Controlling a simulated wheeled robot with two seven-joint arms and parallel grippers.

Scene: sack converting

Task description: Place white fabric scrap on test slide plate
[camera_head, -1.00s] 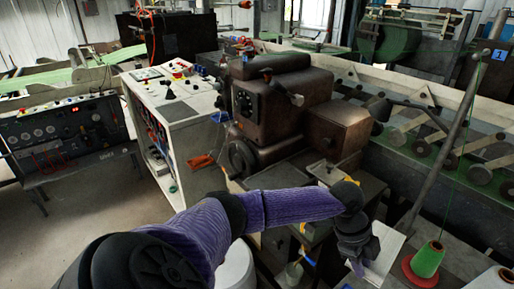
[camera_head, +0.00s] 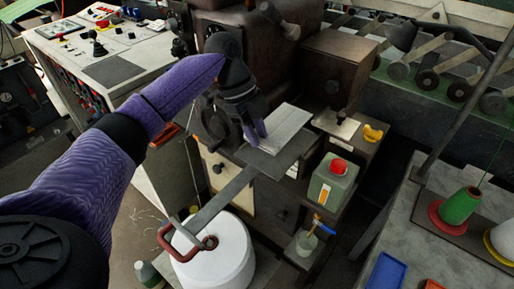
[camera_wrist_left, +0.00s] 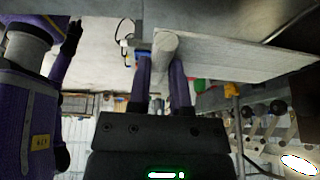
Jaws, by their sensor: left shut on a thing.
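The white fabric scrap (camera_head: 287,122) is a flat pale sheet over the grey test slide plate (camera_head: 272,162), which sticks out from the brown machine. My left gripper (camera_head: 256,134) is shut on the scrap's left edge. In the left wrist view the scrap (camera_wrist_left: 235,60) reaches right from between the fingers (camera_wrist_left: 163,75), with a rounded pale edge between them. The scrap hides part of the plate, and I cannot tell whether they touch. A dark shape at the end of a purple arm, likely my right gripper (camera_wrist_left: 72,38), shows small in the left wrist view; its jaws are unclear.
A white drum (camera_head: 222,255) is below, under a long grey bar (camera_head: 225,200). A table with thread cones (camera_head: 459,207) is at the right.

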